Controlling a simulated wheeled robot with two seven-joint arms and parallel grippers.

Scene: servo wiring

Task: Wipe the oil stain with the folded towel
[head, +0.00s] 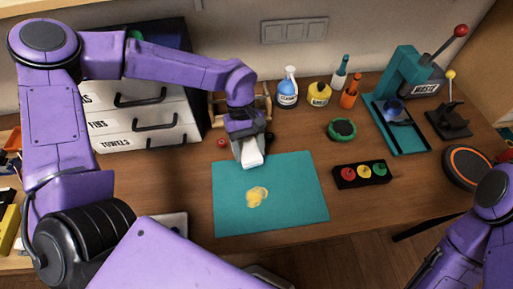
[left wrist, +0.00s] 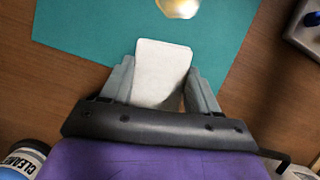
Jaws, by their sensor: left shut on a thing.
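The folded towel (head: 252,160) is a small white pad. My left gripper (head: 250,150) is shut on it at the back left edge of the teal mat (head: 300,205). The towel (left wrist: 162,72) also shows between the two fingers of my left gripper (left wrist: 162,88) in the left wrist view. The yellow oil stain (head: 257,196) lies on the mat, a little nearer than the towel and apart from it. Part of the stain (left wrist: 178,6) shows at the top of the left wrist view. My right arm shows at the lower right of the head view; its gripper is not visible.
A box with red, yellow and green buttons (head: 361,174) stands right of the mat. Labelled drawers (head: 145,125) are at the left. The mat around the stain is clear.

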